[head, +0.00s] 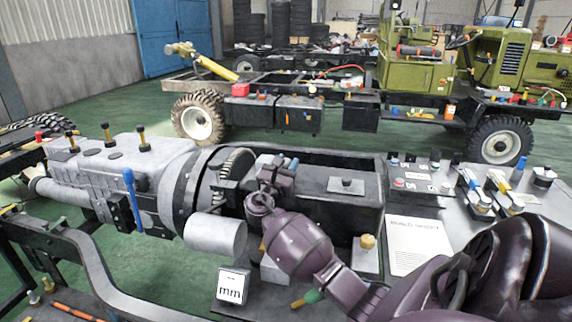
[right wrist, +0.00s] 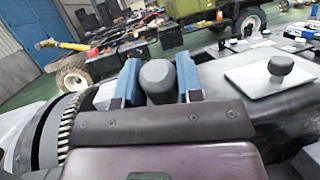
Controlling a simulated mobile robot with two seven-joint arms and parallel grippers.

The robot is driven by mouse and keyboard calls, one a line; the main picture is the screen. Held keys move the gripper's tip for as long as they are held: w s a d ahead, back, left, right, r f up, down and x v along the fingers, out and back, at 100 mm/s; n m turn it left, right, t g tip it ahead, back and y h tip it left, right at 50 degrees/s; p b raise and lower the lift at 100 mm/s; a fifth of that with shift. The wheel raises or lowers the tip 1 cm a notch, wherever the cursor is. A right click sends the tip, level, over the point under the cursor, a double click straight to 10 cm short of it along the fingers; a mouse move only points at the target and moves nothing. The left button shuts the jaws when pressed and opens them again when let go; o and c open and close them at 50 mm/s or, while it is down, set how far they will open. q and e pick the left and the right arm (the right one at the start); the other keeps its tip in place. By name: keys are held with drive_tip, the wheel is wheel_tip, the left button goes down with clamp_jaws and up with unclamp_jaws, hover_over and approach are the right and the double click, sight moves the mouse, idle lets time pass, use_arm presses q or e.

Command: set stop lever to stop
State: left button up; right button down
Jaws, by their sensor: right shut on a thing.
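My right gripper (head: 284,165) reaches over the engine's rear housing from the lower right in the head view. In the right wrist view its two blue fingers (right wrist: 157,84) stand on either side of a dark grey rounded knob (right wrist: 157,76) and are shut on it. This knob may be the handle of the stop lever; I see no label on it. In the head view the gripper mostly hides it. My left gripper is not in view.
A blue-handled lever (head: 130,190) stands at the engine's side. A pale plate with a dark knob (head: 346,182) lies right of my gripper. An mm block (head: 233,287) and a printed sheet (head: 416,245) are nearer. A green truck (head: 470,70) stands behind.

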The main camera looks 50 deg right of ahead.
drive_tip(key=c, duration=0.8)
unclamp_jaws()
drive_tip(key=shift+a, duration=0.1)
drive_tip(key=v, duration=1.1)
